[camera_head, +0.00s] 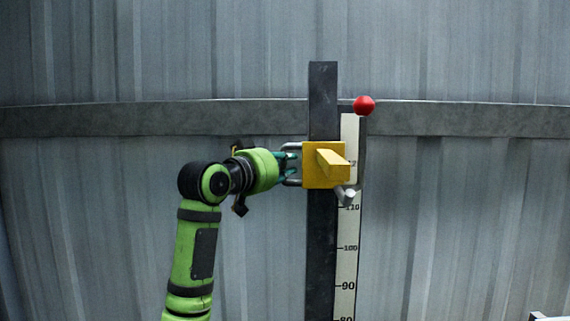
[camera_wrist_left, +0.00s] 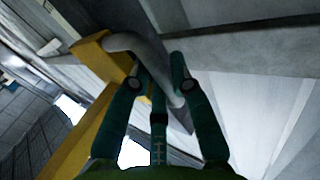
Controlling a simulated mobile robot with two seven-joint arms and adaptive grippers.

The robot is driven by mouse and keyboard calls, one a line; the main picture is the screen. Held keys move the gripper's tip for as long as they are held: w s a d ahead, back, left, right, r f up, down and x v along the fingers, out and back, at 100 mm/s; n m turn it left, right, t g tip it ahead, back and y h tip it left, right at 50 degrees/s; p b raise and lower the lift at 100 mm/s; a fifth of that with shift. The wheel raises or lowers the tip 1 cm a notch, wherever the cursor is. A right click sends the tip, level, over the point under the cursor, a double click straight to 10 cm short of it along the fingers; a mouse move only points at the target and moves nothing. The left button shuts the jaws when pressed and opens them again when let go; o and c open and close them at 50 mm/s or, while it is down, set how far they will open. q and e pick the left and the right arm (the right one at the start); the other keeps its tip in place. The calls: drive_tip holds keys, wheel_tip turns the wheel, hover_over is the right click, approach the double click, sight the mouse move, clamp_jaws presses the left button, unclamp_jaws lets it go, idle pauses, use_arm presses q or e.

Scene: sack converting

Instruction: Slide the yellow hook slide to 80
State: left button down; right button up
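The yellow hook slide (camera_head: 312,174) is a block around the dark upright post (camera_head: 322,95), with a yellow peg at its front. It sits high, above the 110 mark, beside a partly covered 120 label. The pale scale strip (camera_head: 347,265) shows 110, 100, 90 and, at the bottom edge, 80. My left gripper (camera_head: 289,165) is at the grey bar handle on the slide's left side. In the left wrist view, the left gripper's teal fingers (camera_wrist_left: 160,62) are drawn in on the grey handle (camera_wrist_left: 148,48), and the yellow slide (camera_wrist_left: 92,48) is beyond. My right gripper is not in view.
A red ball knob (camera_head: 364,106) tops a grey lever at the post's right, with a grey rod end (camera_head: 347,195) below the slide. A horizontal rail (camera_head: 150,118) crosses the corrugated metal wall (camera_head: 460,220) behind. The space left of the post below my arm is clear.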

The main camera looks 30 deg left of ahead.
use_arm(q)
drive_tip(key=shift+f, duration=0.15)
wheel_tip(320, 180, down, 40)
drive_tip(key=b, duration=2.4)
drive_tip(key=shift+f, duration=0.2)
drive_tip(key=shift+d+f, duration=0.1)
drive_tip(key=c, duration=1.4)
unclamp_jaws()
drive_tip(key=shift+c, duration=0.2)
drive_tip(key=shift+o, duration=0.3)
drive_tip(key=shift+s, duration=0.1)
drive_tip(key=s+a, duration=0.1)
drive_tip(key=s, duration=1)
drive_tip(key=shift+s+a, duration=0.35)
drive_tip(key=shift+a, duration=0.05)
